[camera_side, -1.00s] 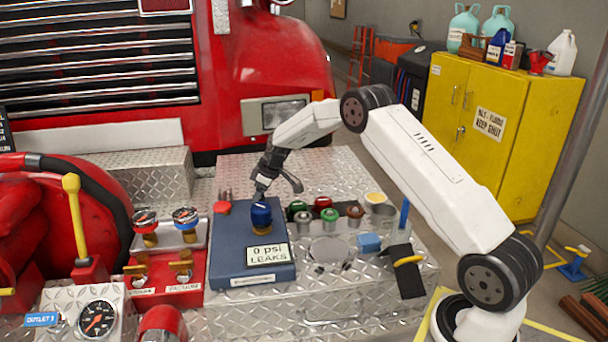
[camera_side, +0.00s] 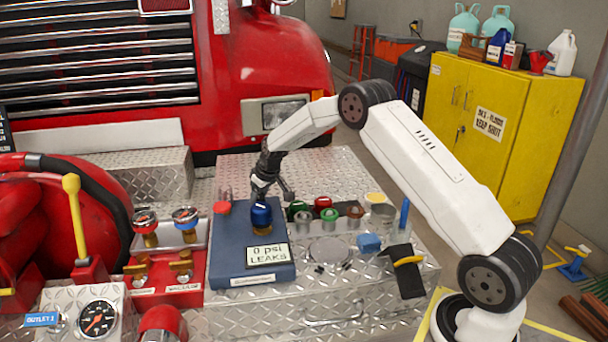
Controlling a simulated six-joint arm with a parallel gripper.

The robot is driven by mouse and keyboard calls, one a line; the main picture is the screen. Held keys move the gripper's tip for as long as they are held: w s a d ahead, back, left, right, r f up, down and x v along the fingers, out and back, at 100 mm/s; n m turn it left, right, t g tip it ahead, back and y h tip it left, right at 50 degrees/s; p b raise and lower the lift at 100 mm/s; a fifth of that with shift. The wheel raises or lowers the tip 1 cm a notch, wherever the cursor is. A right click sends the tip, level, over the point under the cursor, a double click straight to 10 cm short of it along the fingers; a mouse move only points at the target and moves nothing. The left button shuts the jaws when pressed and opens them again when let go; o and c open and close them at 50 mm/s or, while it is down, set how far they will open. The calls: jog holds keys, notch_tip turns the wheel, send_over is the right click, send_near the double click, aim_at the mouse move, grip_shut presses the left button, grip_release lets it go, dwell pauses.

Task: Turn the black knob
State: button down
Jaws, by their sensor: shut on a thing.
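A dark blue round knob (camera_side: 261,214) sits on a brass fitting on top of a blue-grey box (camera_side: 228,262). The box has a sign (camera_side: 267,255) reading "0 psi LEAKS". No plainly black knob shows; the round knob at my gripper looks blue. My gripper (camera_side: 266,197) points down at this knob from behind and above. It appears shut on the blue knob, whose upper rear part the fingers partly hide. The exact finger contact is too small to see.
A red button (camera_side: 222,207) is left of the knob. Red valves and gauges (camera_side: 185,217) stand left.

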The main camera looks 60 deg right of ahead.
jog(key=shift+c, duration=0.7)
grip_release()
jog(key=shift+r, duration=0.1)
jog(key=v, duration=0.7)
jog(key=shift+s+r, duration=0.2)
jog(key=shift+r, duration=0.05)
jog(key=s+a, duration=0.1)
jog(key=a, duration=0.1)
jog(key=s+a, duration=0.4)
jog(key=shift+s+r, duration=0.25)
jog(key=s+a+f+g, duration=0.1)
jog(key=s+a, duration=0.5)
jog(key=s, duration=0.6)
jog(key=s+a+f, duration=0.1)
jog(key=s+a, duration=0.5)
jog(key=s, duration=0.5)
jog(key=shift+s+f+g, duration=0.35)
jog(key=shift+s+g, duration=0.05)
